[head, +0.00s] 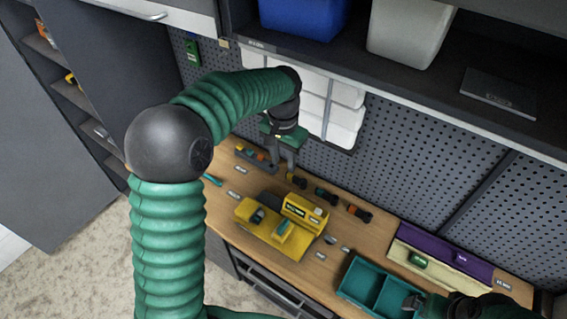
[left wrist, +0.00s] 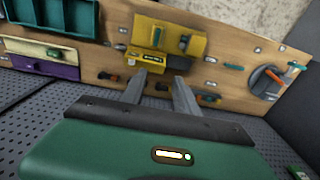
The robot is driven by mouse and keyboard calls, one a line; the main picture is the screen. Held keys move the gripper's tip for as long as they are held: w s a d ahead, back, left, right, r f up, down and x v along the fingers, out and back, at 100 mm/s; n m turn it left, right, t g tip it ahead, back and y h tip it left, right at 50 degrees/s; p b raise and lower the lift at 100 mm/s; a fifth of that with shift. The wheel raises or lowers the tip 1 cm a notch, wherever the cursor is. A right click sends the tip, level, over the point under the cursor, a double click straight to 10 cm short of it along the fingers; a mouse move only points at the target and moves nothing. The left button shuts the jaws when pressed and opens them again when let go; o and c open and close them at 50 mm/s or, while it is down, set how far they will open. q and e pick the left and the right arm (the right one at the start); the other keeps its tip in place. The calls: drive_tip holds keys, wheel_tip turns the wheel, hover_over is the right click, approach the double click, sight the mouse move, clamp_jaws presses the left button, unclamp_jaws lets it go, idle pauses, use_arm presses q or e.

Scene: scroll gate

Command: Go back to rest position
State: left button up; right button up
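My left gripper (head: 284,172) hangs from the green arm above the back of the wooden workbench (head: 375,232), near the pegboard. In the left wrist view my left gripper (left wrist: 160,78) has its two fingers apart with nothing between them. The yellow device (head: 278,228) sits on the bench in front of and below it; it also shows in the left wrist view (left wrist: 165,45). My right gripper (head: 414,302) is partly visible at the lower right, over the edge of the teal tray (head: 362,283). Its fingers are too unclear to read.
A purple and cream bin (head: 440,247) stands at the bench's right. Several small tools lie along the back of the bench. A shelf overhead holds a blue bin (head: 303,15) and a white bin (head: 408,30). The perforated back wall (head: 400,150) is close behind the left gripper.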

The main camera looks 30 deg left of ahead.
use_arm(q)
drive_tip(key=shift+d+r, duration=0.1)
drive_tip(key=shift+r, duration=0.1)
drive_tip(key=shift+w, duration=0.1)
drive_tip(key=s+d+f+b, duration=0.2)
drive_tip(key=s+f+b, duration=0.3)
drive_tip(key=f, duration=0.4)
drive_tip(key=s+d+f+t+b, duration=0.1)
drive_tip(key=s+d+f+b, duration=0.2)
drive_tip(key=s+f+b, duration=0.3)
drive_tip(key=s+d+f+t+b, duration=0.1)
drive_tip(key=s+f+b, duration=0.5)
drive_tip(key=f, duration=0.8)
drive_tip(key=d+b, duration=0.1)
drive_tip(key=b, duration=0.2)
drive_tip(key=shift+d+f+n, duration=0.15)
drive_tip(key=shift+n, duration=0.25)
